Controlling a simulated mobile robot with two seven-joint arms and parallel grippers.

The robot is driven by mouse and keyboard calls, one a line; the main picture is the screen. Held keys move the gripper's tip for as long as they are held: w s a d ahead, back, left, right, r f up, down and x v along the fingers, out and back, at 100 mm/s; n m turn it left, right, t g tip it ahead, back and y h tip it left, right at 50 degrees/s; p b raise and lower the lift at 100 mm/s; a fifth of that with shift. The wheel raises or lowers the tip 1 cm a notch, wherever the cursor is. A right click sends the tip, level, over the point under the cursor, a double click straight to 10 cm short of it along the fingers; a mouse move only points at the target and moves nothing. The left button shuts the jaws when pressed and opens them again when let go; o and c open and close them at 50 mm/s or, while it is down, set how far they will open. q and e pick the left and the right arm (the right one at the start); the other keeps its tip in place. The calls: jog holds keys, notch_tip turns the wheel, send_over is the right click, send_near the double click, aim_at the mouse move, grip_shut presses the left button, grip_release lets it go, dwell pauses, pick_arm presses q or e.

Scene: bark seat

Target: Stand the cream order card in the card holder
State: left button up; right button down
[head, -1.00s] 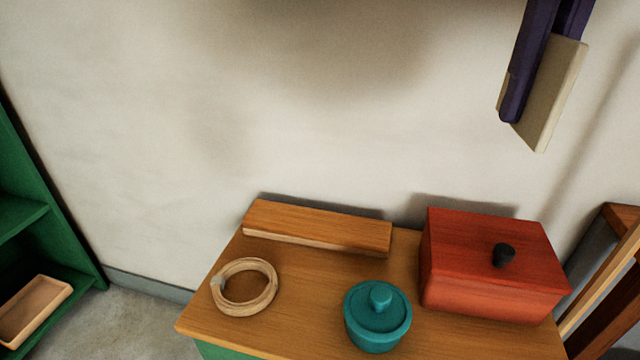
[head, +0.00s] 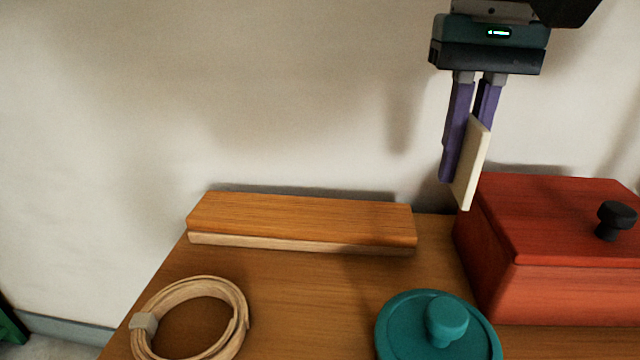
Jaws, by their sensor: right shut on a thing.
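The cream order card (head: 474,165) is a thin flat plate, held upright between the purple fingers of my right gripper (head: 462,165). The right gripper is shut on the card and holds it pointing down above the back of the table, close to the red box's left side in the picture. A long low wooden block (head: 300,222), brown on top with a paler lower part, lies along the table's back edge and looks like the card holder. No slot shows on it from here. The card is up and to the right of it, apart from it. My left gripper is not in view.
A red lidded box (head: 570,240) with a black knob stands at the right. A teal lidded pot (head: 437,330) is at the front, and a pale wooden ring (head: 190,318) lies at the front left. The brown table (head: 300,300) is clear between them.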

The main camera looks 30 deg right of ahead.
jog(key=b, duration=0.2)
send_over(428, 272)
notch_tip(428, 272, down, 8)
notch_tip(428, 272, down, 4)
jog(key=shift+r+b, duration=0.25)
jog(key=shift+b, duration=0.55)
jog(key=shift+f, duration=0.35)
jog(key=shift+f, duration=0.15)
jog(key=c, duration=1)
grip_release()
